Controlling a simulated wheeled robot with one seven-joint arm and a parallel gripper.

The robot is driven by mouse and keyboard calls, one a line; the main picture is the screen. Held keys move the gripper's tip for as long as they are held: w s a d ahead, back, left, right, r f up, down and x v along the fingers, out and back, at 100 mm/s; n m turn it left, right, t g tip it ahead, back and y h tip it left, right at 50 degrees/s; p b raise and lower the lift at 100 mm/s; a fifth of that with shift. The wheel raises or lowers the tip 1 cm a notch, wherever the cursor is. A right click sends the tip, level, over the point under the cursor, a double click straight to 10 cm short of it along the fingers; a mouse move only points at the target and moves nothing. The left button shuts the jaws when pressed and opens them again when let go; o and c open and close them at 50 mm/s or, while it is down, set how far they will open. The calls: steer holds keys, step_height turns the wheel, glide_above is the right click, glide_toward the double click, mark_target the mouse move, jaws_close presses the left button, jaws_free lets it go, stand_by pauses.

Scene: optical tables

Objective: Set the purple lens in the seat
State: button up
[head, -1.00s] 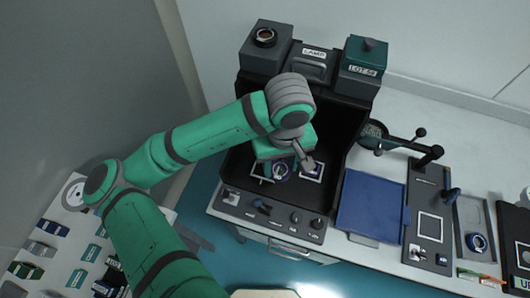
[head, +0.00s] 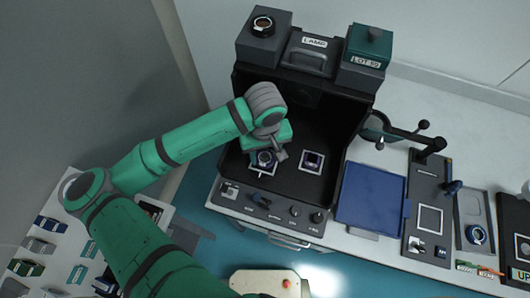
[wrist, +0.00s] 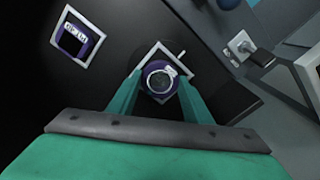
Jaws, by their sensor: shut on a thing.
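The purple lens (wrist: 159,78), a round ring with a dark glass centre and a small pale tab, is between the green fingers of my gripper (wrist: 157,88) in the wrist view. My gripper is shut on it. Behind it is a white square outline (wrist: 186,58) on the dark floor of the booth; I cannot tell whether the lens touches that floor. In the head view the lens (head: 265,157) shows below my gripper (head: 268,152), over the left white outline (head: 262,171). The seat itself is mostly hidden behind the lens.
A purple labelled block (head: 312,160) sits in a second white outline to the right; it also shows in the wrist view (wrist: 74,40). The black booth's walls (head: 347,135) rise around. A control panel (head: 268,207) runs along its front, with a blue mat (head: 370,200) on the right.

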mark_target(265, 157)
steer(key=shift+s+f, duration=0.1)
steer(key=shift+f, duration=0.15)
steer(key=shift+f, duration=0.4)
steer(key=o, duration=1.5)
steer(key=shift+c, duration=0.2)
steer(key=shift+r, duration=0.6)
step_height(265, 157, up, 12)
steer(key=shift+r, duration=0.15)
